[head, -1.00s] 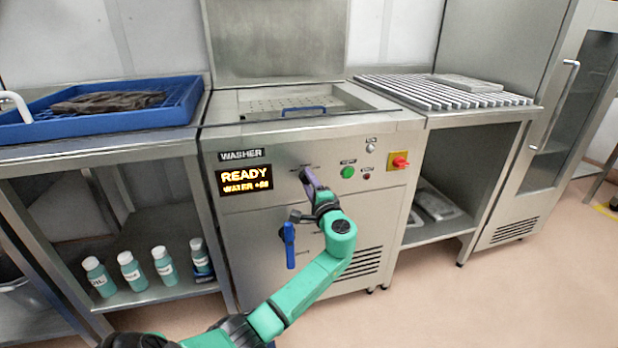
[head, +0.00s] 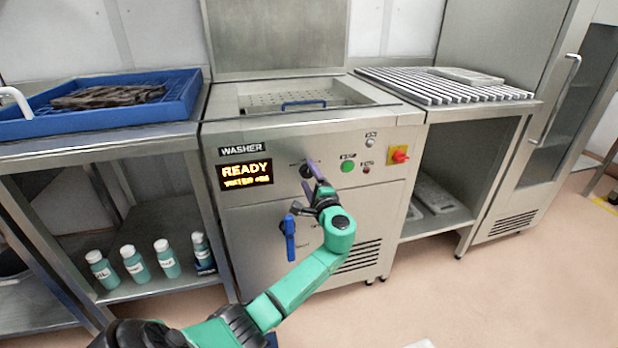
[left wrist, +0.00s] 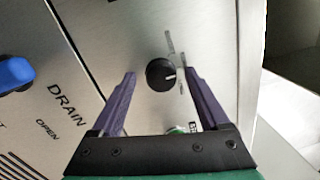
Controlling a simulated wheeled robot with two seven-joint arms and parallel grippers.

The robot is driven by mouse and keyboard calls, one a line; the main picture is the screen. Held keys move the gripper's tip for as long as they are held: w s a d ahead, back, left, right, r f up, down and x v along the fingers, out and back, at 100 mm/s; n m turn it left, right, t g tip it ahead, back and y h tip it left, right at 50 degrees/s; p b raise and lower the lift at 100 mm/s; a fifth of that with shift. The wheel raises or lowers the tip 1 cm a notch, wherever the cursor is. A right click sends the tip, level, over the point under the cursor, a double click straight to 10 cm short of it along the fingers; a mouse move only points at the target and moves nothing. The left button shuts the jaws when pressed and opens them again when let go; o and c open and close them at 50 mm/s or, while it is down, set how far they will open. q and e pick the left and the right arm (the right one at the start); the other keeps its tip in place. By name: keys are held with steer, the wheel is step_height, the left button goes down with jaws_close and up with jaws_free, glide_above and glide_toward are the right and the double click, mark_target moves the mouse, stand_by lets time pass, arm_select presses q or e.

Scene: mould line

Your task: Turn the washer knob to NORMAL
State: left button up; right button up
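The washer (head: 285,225) stands ahead with a "WASHER" plate and a lit display (head: 245,174) reading "READY". Its black round knob (head: 306,171) is on the front panel, right of the display, partly covered by my gripper. In the left wrist view the knob (left wrist: 157,76) has a white pointer mark on its face; the marks beside it are too blurred to read. My left gripper (left wrist: 160,72) is open, its purple fingers on either side of the knob in that view. I cannot tell whether they touch it. My right gripper is not in view.
A blue drain handle (head: 289,238) sits below the knob. A green button (head: 347,166) and a red-yellow switch (head: 398,155) are to its right. A blue tray (head: 95,122) is on the left bench, several bottles (head: 134,264) below. A slatted rack (head: 440,88) is at right.

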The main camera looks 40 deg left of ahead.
arm_select(q)
steer(key=r+v, duration=0.1)
steer(key=v, duration=1.3)
steer(key=shift+s+d+f+p, duration=0.15)
steer(key=shift+d+f+p, duration=0.15)
steer(key=shift+f+p, duration=0.1)
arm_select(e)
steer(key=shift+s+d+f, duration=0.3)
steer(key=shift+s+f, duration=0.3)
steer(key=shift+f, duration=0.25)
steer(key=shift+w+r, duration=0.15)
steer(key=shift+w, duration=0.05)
